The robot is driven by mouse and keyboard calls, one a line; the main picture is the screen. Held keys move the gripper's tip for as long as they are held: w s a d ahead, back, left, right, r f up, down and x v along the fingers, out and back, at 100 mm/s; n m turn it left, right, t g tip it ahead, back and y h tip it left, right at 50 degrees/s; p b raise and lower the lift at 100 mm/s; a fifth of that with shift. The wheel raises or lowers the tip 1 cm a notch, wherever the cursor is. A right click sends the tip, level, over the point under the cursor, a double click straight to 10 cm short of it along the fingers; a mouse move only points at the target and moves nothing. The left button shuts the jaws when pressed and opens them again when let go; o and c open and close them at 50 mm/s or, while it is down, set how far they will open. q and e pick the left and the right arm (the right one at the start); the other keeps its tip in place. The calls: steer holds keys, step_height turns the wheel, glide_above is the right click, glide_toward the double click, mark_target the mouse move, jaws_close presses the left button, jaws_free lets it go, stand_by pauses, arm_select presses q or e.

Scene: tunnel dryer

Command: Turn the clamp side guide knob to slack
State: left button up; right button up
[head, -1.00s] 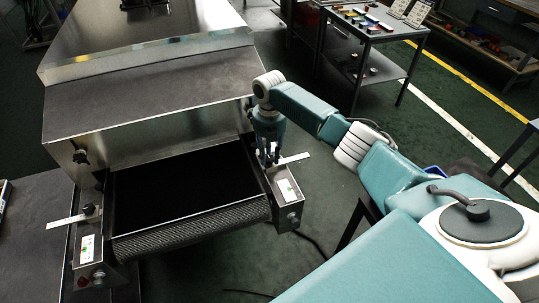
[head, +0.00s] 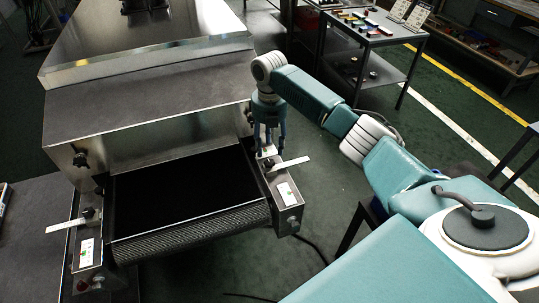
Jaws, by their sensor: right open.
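The tunnel dryer's dark belt (head: 185,190) runs out between two side brackets. On the right bracket, a small dark knob sits beside a pale flat bar (head: 290,164), above a white label (head: 285,192). My right gripper (head: 268,150) points down just above this knob, open, its fingers partly hiding it. I cannot tell whether the fingertips touch it. On the left bracket, a similar black knob (head: 89,213) sits by another pale flat bar (head: 64,226). My left gripper is out of view.
The metal dryer housing (head: 150,90) rises behind the belt. A grey table (head: 372,30) with small parts stands at the back right.

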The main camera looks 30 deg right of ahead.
steer(key=shift+r, duration=2.7)
